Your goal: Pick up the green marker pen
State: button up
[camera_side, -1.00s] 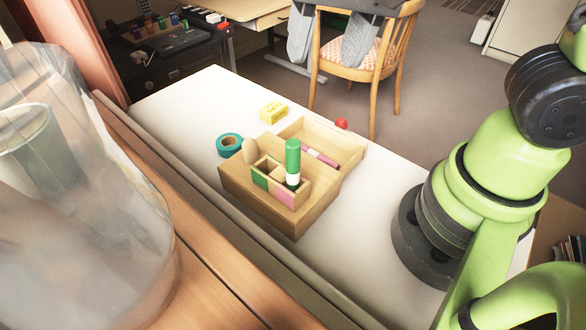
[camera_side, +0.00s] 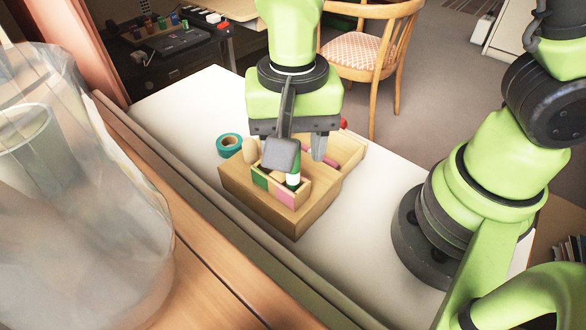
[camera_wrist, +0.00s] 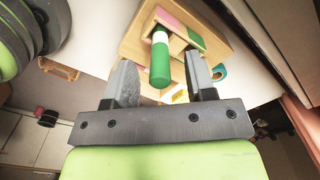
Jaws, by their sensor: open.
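The green marker pen (camera_wrist: 160,62) stands upright in a small compartment of the wooden desk organizer (camera_side: 296,221). It has a green upper part and a white band. In the side view the pen (camera_side: 293,180) is mostly hidden behind a finger, with only its lower part showing. My gripper (camera_side: 300,155) is open and has come down over the organizer. In the wrist view the gripper (camera_wrist: 163,82) has one finger on each side of the pen, with visible gaps between them and it.
A teal tape roll (camera_side: 229,146) lies left of the organizer on the white table (camera_side: 185,108). A pink pen (camera_side: 332,163) lies in the organizer's long tray. A red ball (camera_side: 344,123) is behind it. A clear container (camera_side: 75,190) stands at the left foreground.

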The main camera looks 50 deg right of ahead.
notch_tip(320, 180, down, 2)
jog(key=shift+f, duration=0.15)
grip_shut()
notch_tip(320, 180, up, 9)
jog(key=shift+f, duration=0.1)
jog(key=w+f, duration=0.3)
jog(key=w, duration=0.2)
jog(key=shift+f, duration=0.4)
dwell(0.6)
